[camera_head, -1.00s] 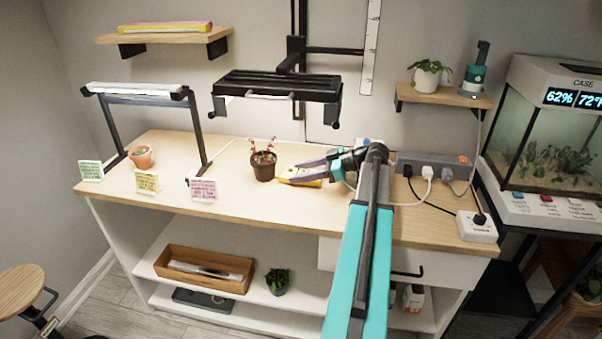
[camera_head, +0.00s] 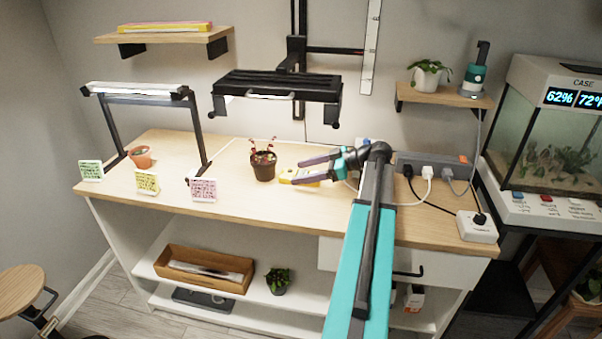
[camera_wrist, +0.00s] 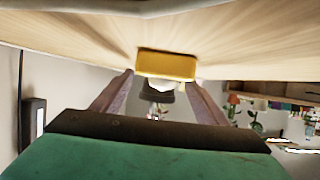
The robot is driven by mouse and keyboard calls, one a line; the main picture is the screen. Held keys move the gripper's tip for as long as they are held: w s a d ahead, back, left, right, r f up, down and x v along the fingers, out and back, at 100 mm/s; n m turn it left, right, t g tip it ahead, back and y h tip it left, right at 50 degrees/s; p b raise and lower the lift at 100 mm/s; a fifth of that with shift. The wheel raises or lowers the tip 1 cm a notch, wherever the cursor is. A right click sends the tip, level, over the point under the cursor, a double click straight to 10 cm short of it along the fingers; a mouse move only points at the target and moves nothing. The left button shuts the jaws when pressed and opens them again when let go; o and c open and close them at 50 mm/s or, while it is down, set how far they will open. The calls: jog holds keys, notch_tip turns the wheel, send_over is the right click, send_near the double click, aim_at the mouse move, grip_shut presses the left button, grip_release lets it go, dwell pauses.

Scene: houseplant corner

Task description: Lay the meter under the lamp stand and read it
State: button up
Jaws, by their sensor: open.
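The yellow meter (camera_head: 286,175) lies on the wooden tabletop just right of a dark plant pot. My gripper (camera_head: 296,173) is open, with its two purple fingers spread around or just above the meter; I cannot tell whether they touch it. In the wrist view the meter (camera_wrist: 167,65) shows as a yellow block beyond and between the fingertips. Its reading cannot be made out. A black stand with a white light bar (camera_head: 137,90) stands at the table's left. A black lamp panel (camera_head: 278,86) hangs from a wall rail above the middle.
The dark pot (camera_head: 263,171) with a red-tipped plant stands close left of my fingers. A terracotta pot (camera_head: 141,158) and several note cards, including a pink one (camera_head: 203,190), are at left. A power strip (camera_head: 434,165) with cables lies at right. The table's front middle is clear.

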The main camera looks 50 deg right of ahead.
jog(key=v, duration=1.1)
jog(key=shift+o, duration=0.4)
jog(key=r+g+p, duration=0.1)
jog(key=r+p, duration=0.1)
jog(key=r+g+h+p, duration=0.1)
jog(key=p, duration=0.1)
jog(key=r+g+h+p, duration=0.1)
jog(key=r+p, duration=0.1)
jog(key=p, duration=0.1)
jog(key=shift+a+r+g, duration=0.25)
jog(key=shift+r+g, duration=0.1)
jog(key=shift+g, duration=0.05)
jog(key=p+x, duration=0.1)
jog(key=x, duration=0.6)
jog(key=shift+w+f, duration=0.15)
jog(key=shift+f, duration=0.1)
jog(key=shift+w+a+f, duration=0.2)
jog(key=shift+w+f, duration=0.15)
jog(key=shift+f, duration=0.1)
